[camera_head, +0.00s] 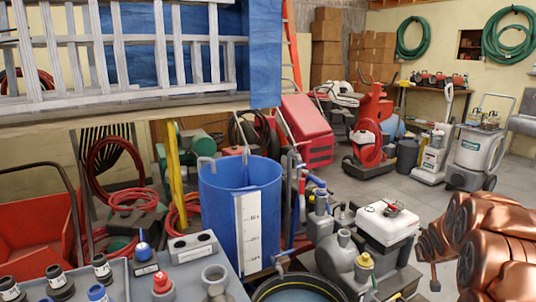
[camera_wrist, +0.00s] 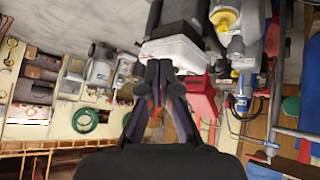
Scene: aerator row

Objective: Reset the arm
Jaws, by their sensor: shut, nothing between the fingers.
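My gripper (camera_wrist: 154,82) shows in the wrist view as dark fingers brought together at the picture's middle. It is shut and nothing is between the fingertips. Behind the fingertips in that view are a white-topped machine and a red casing (camera_wrist: 199,97); I cannot tell how far off they are. In the head view, my copper-coloured arm (camera_head: 492,242) is folded at the lower right edge. My gripper cannot be made out in the head view.
A blue barrel (camera_head: 222,215) with a white scale strip stands at the centre. A grey pump with a white tank (camera_head: 387,224) stands near my arm. A red cart (camera_head: 38,232) is at left. Floor behind the pump, toward the grey machine (camera_head: 477,150), is clear.

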